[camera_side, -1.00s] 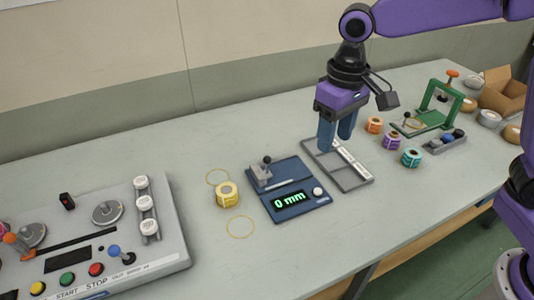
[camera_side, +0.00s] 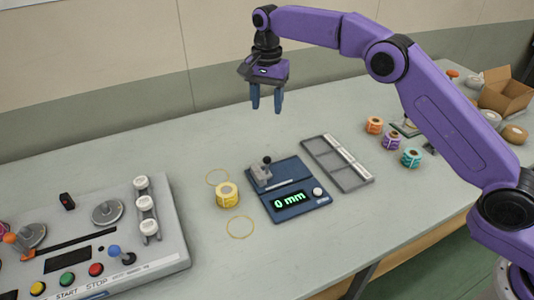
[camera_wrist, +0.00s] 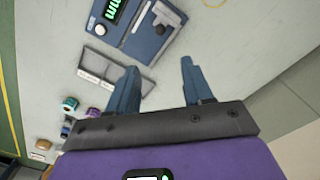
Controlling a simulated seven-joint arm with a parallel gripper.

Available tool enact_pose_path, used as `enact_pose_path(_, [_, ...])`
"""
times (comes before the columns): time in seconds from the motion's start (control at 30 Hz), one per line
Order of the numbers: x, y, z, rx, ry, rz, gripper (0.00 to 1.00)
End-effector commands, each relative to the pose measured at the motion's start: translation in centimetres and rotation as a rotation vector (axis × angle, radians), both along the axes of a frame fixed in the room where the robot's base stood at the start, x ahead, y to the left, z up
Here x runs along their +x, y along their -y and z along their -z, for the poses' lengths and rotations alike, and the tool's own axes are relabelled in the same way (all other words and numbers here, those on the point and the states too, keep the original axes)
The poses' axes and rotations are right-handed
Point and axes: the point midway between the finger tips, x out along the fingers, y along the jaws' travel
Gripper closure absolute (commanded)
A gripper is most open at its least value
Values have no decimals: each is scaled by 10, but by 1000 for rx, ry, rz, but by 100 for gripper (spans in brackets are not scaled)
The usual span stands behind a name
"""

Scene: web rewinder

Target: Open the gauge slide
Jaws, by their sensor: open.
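The gauge (camera_side: 290,203) is a dark blue flat device on the table with a green display reading 0 mm and a white round button. Its grey slide block (camera_side: 261,174) with a black ball knob (camera_side: 267,160) sits at its back left end. In the wrist view the gauge (camera_wrist: 151,44) lies at the top, with the knob (camera_wrist: 160,29) visible. My gripper (camera_side: 266,108) is open and empty, raised well above the table behind the gauge. Its two blue fingers also show in the wrist view (camera_wrist: 158,82), apart with nothing between them.
A yellow roll (camera_side: 227,195) stands just left of the gauge between two yellow rings on the table. A grey divided tray (camera_side: 322,164) lies to the right. A control panel (camera_side: 110,262) fills the left. Coloured rolls (camera_side: 392,141) and a cardboard box (camera_side: 503,94) are farther right.

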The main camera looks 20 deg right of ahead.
Motion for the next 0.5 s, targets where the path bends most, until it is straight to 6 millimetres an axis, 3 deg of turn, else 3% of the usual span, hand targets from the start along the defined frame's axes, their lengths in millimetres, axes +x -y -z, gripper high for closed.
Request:
enact_pose_path(0.17, [0,0,14,-1,-2,4,49])
enact_pose_path(0.5, [0,1,75,-1,-3,3,49])
